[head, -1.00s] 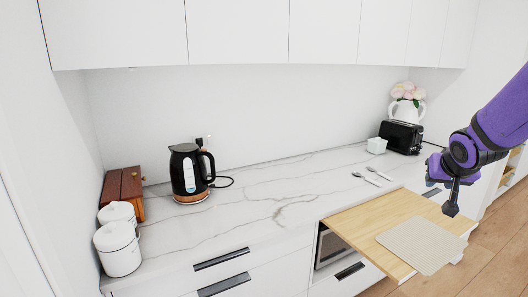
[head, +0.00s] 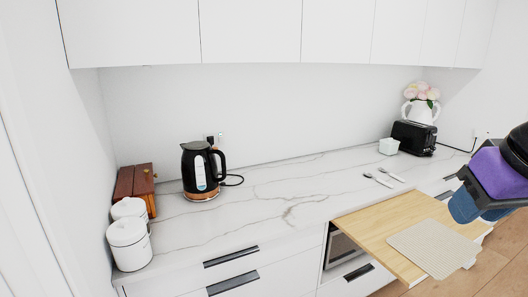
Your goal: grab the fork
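Two small metal utensils lie side by side on the white marble counter, one on the left (head: 378,180) and one on the right (head: 392,174). They are too small to tell which is the fork. My gripper (head: 478,210) is at the right edge in the head view, near the camera, in front of the counter and well apart from the utensils. Its black and blue end points left and down. Its fingers are not clear, so I cannot tell whether it is open or shut.
A pull-out wooden board (head: 385,237) with a beige mat (head: 435,247) juts out below the utensils. A black toaster (head: 413,138), a pale small container (head: 388,146) and a flower vase (head: 420,110) stand behind. A black kettle (head: 201,172) and white canisters (head: 128,243) are left. The middle counter is clear.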

